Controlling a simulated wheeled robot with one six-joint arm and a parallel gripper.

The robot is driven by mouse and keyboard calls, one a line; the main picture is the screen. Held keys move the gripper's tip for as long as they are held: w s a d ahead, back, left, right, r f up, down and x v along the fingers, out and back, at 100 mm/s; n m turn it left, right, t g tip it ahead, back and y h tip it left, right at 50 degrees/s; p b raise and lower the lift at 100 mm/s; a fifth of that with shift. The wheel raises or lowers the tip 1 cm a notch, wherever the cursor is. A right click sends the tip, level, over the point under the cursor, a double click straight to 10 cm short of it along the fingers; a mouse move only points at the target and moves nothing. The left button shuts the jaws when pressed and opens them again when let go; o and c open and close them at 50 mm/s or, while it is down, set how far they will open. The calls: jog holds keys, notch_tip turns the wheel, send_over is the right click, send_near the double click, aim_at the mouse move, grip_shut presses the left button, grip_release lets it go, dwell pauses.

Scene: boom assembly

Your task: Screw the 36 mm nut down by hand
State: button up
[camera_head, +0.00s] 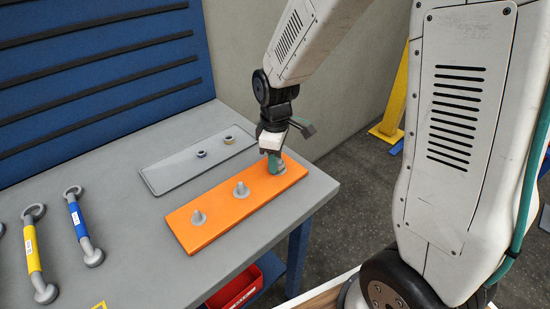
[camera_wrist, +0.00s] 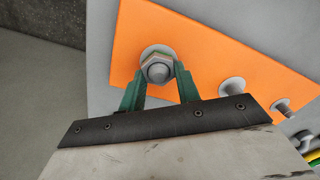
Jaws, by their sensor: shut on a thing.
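The nut (camera_wrist: 157,68) is a grey hexagon around a stud on the orange plate (camera_head: 214,217), which also shows in the wrist view (camera_wrist: 205,50). The stud's round end (camera_wrist: 158,72) shows in the nut's middle. My gripper (camera_head: 274,164) points down at the plate's far right end. In the wrist view its green fingers (camera_wrist: 159,84) stand on either side of the nut and are shut on it. In the head view the fingers hide most of the nut. How far down the stud the nut sits cannot be told.
Two other grey studs (camera_head: 241,190) (camera_head: 199,218) stand bare on the plate. Behind is a grey tray (camera_head: 165,180) with two nuts (camera_head: 201,153) (camera_head: 229,140). A blue-handled wrench (camera_head: 78,219) and a yellow-handled wrench (camera_head: 32,252) lie at left. A red bin (camera_head: 236,288) is below the table edge.

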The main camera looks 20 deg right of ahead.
jog(key=m, duration=0.4)
jog(key=shift+d, duration=0.15)
jog(key=shift+m, duration=1)
jog(key=m, duration=0.2)
jog(key=shift+d+m, duration=0.1)
jog(key=shift+m, duration=0.3)
jog(key=m, duration=0.3)
jog(key=shift+d, duration=0.1)
